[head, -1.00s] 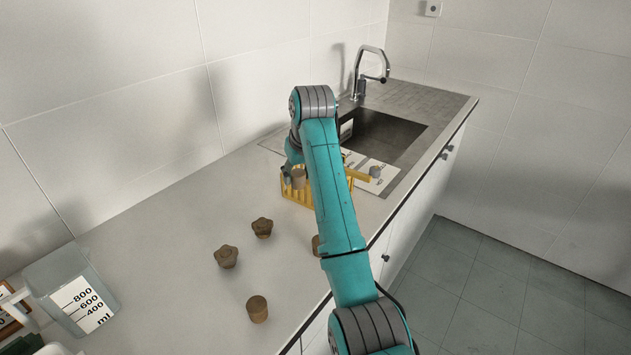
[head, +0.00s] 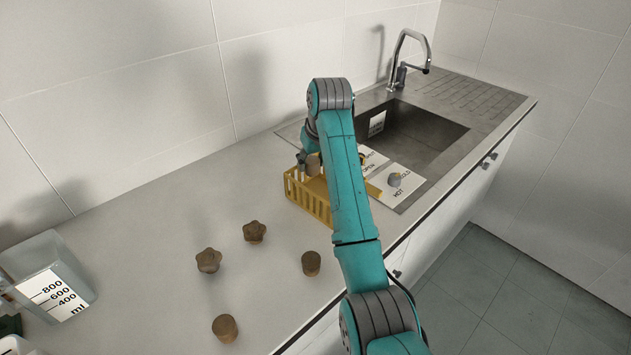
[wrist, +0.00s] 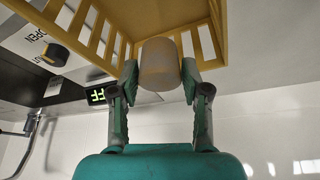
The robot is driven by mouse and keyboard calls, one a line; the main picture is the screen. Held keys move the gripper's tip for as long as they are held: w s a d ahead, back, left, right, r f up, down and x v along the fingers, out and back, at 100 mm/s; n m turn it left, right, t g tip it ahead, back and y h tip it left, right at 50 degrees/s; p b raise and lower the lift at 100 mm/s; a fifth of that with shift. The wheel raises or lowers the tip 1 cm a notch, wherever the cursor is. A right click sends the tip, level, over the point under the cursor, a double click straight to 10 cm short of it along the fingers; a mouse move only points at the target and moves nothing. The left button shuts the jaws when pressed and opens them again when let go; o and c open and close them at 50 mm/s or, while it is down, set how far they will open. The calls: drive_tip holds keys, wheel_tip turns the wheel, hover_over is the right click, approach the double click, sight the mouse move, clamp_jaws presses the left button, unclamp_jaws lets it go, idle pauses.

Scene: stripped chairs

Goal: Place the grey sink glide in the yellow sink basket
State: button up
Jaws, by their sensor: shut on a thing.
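The yellow basket (head: 318,205) stands on the counter beside the sink, with slotted walls. It also shows large in the wrist view (wrist: 90,22). My gripper (head: 309,160) is shut on a brownish-grey cylindrical glide (head: 314,165), at the basket's far left side, by the rim. In the wrist view my gripper (wrist: 160,78) has one finger on each side of the glide (wrist: 160,60), which overlaps the basket's wall. I cannot tell how far it is inside the basket. My arm hides part of the basket in the head view.
Star-shaped brown knobs (head: 208,260) (head: 254,231) and brown cylinders (head: 311,263) (head: 225,328) lie on the counter. A measuring jug (head: 62,285) stands at left.

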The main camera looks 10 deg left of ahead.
drive_tip(key=shift+f, duration=3.1)
drive_tip(key=o, duration=1)
drive_tip(key=shift+f, duration=0.15)
drive_tip(key=v, duration=1.2)
